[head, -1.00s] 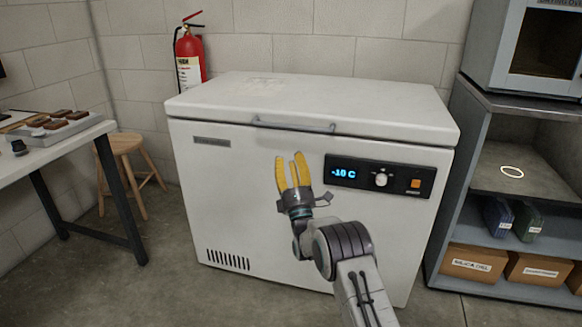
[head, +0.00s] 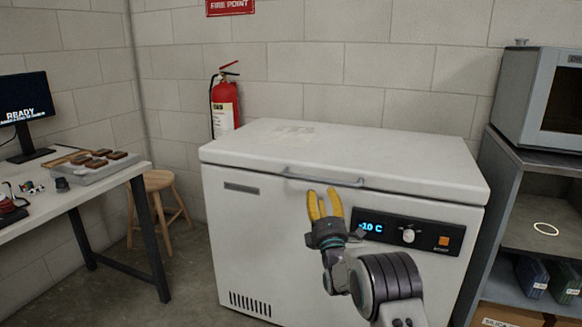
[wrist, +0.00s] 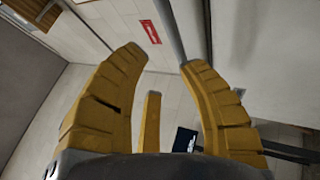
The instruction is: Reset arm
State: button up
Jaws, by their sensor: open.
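My gripper (head: 324,204) is open and empty, its yellow fingers pointing up in front of the white chest freezer (head: 330,155). In the head view its fingertips show just below the freezer's lid handle (head: 322,178) and left of the control panel (head: 405,231), which reads -10 C. The freezer lid is shut. In the wrist view the open yellow fingers (wrist: 160,62) have nothing between them. Past them show the wall, a red sign (wrist: 150,32) and a dark screen (wrist: 184,140).
A table (head: 110,185) with a monitor (head: 24,105) and a tray of brown blocks (head: 90,170) stands at left. A wooden stool (head: 158,182) and a fire extinguisher (head: 224,105) are behind it. A grey shelf unit (head: 520,180) stands at right, close to the freezer.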

jog(key=s+d+r+m+g+h+p, duration=0.1)
jog(key=s+d+r+m+g+p, duration=0.1)
jog(key=s+r+m+g+p, duration=0.45)
jog(key=s+d+r+m+g+h+p, duration=0.1)
jog(key=s+d+r+m+g+p, duration=0.15)
jog(key=s+r+p, duration=0.65)
jog(key=s+d+r+m+g+p, duration=0.1)
jog(key=s+r+m+g+p, duration=0.1)
jog(key=s, duration=1)
jog(key=s+d+r+m+g+p, duration=0.1)
jog(key=s+r+m+g+p, duration=0.2)
jog(key=s, duration=0.9)
jog(key=s+r+m+g+p, duration=0.3)
jog(key=s+m+g+p, duration=0.2)
jog(key=s+p, duration=0.4)
jog(key=s+m, duration=0.1)
jog(key=s, duration=0.2)
jog(key=shift+s+d+m, duration=0.3)
jog(key=shift+s+d, duration=0.1)
jog(key=shift+r, duration=0.1)
